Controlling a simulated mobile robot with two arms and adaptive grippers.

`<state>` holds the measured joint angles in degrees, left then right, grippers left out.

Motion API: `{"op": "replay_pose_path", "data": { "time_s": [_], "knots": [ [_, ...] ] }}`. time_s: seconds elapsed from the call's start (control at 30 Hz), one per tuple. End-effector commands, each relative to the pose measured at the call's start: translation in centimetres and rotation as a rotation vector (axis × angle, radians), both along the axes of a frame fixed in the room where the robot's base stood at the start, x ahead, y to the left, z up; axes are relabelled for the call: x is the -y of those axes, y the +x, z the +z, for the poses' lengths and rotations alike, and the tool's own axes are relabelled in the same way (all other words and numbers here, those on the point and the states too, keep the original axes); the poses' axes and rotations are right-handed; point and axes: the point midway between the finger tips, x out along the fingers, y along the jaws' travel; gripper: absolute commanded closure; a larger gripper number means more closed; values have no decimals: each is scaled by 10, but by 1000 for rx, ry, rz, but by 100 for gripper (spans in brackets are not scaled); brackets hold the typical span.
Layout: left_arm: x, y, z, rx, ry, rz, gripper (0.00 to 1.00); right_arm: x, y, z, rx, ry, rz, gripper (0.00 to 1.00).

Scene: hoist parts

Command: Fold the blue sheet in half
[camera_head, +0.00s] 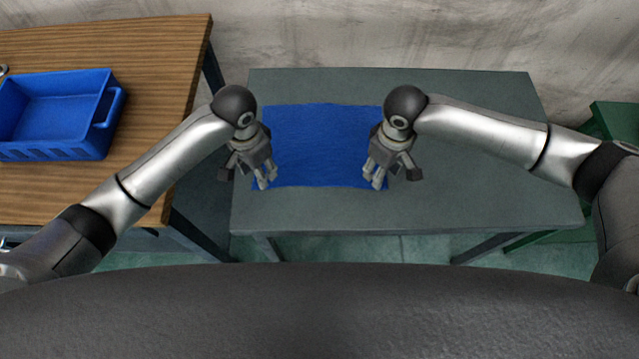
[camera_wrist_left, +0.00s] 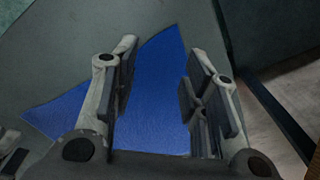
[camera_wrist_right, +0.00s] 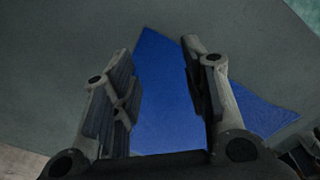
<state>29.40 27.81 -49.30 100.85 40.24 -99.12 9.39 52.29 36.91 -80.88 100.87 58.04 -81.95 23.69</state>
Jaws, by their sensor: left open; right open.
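The blue sheet (camera_head: 322,145) lies flat and spread out on the grey table (camera_head: 470,150). My left gripper (camera_head: 266,182) is over the sheet's near left corner, and my right gripper (camera_head: 374,180) is over its near right corner. Both are open and empty. In the left wrist view, a corner of the sheet (camera_wrist_left: 160,100) shows between the open fingers (camera_wrist_left: 160,90). In the right wrist view, a corner of the sheet (camera_wrist_right: 165,90) also shows between the open fingers (camera_wrist_right: 160,90). I cannot tell how high the fingertips are above the table.
A wooden table (camera_head: 150,60) stands at the left with a blue crate (camera_head: 62,150) on it. A green object (camera_head: 615,120) stands at the right, and a concrete wall (camera_head: 400,35) is behind. The grey table is clear around the sheet, with most room at the right.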

Motion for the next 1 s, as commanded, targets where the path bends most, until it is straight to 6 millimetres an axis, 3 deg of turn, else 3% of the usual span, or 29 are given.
{"op": "replay_pose_path", "data": {
  "time_s": [0.1,0.33,0.87,1.0],
  "knots": [
    [0,-1,-20,-2,1,0,59,0,-1,-20,-2,-2,0,59],
    [0,0,-44,1,0,0,59,0,0,-44,1,-1,1,59],
    [0,0,-53,1,0,-1,59,0,0,-53,1,0,0,59],
    [0,0,-51,1,0,-1,67,0,0,-51,1,0,0,67]
  ]
}}
